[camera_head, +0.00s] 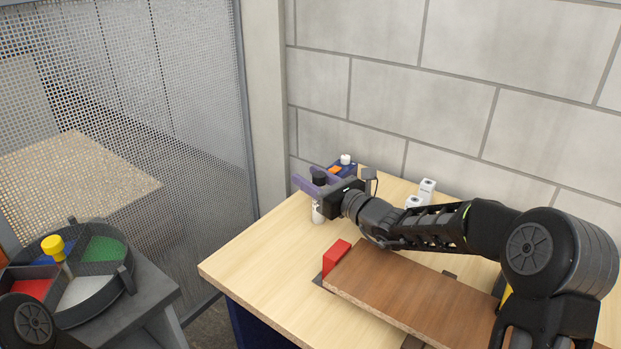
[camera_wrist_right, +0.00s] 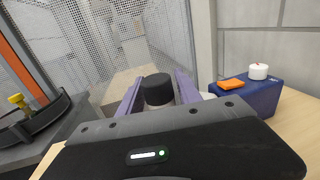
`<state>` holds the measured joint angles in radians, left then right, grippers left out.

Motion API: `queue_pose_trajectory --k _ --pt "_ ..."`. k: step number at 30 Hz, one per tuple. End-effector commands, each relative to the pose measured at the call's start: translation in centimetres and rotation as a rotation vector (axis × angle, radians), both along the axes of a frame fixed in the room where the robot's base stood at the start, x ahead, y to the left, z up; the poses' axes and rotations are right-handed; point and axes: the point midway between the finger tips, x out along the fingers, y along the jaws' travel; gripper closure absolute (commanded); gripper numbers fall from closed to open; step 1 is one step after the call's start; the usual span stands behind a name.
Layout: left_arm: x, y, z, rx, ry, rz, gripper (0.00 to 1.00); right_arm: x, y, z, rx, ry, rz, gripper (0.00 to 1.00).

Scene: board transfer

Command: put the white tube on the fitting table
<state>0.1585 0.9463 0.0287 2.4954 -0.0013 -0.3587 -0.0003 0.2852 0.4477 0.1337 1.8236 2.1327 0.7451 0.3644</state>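The white tube (camera_head: 317,214) with a black cap (camera_head: 319,178) stands upright near the far left edge of the wooden table (camera_head: 250,262). My right gripper (camera_head: 308,180) reaches it with two purple fingers, one on each side. In the right wrist view the black cap (camera_wrist_right: 158,88) sits between the spread fingers, with a small gap visible beside it. The gripper looks open around the tube. The tube's lower part is hidden in the wrist view. My left gripper is out of view. Which surface is the fitting table cannot be told.
A brown board (camera_head: 420,292) and a red block (camera_head: 336,256) lie in front of my right arm. A blue box (camera_wrist_right: 248,98) stands beside the tube. White items (camera_head: 426,190) stand behind my arm. A round divided tray (camera_head: 120,285) is at left, beyond a gap.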

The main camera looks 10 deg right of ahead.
Motion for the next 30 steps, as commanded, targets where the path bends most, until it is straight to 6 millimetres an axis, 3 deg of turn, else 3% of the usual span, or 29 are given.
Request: queue_pose_trajectory --k 3,14,20,30 --pt "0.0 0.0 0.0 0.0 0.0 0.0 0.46 0.0 0.0 0.0 0.0 0.0 0.0 0.5" --pt "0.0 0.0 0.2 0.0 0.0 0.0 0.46 -0.2 -0.1 0.2 0.0 0.0 -0.001 0.5" --pt "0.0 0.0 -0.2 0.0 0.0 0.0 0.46 -2.5 -1.4 0.1 0.0 0.0 -0.002 0.5" --pt "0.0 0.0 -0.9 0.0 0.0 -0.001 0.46 -8.5 -4.7 0.2 -0.001 0.0 -0.004 0.5"
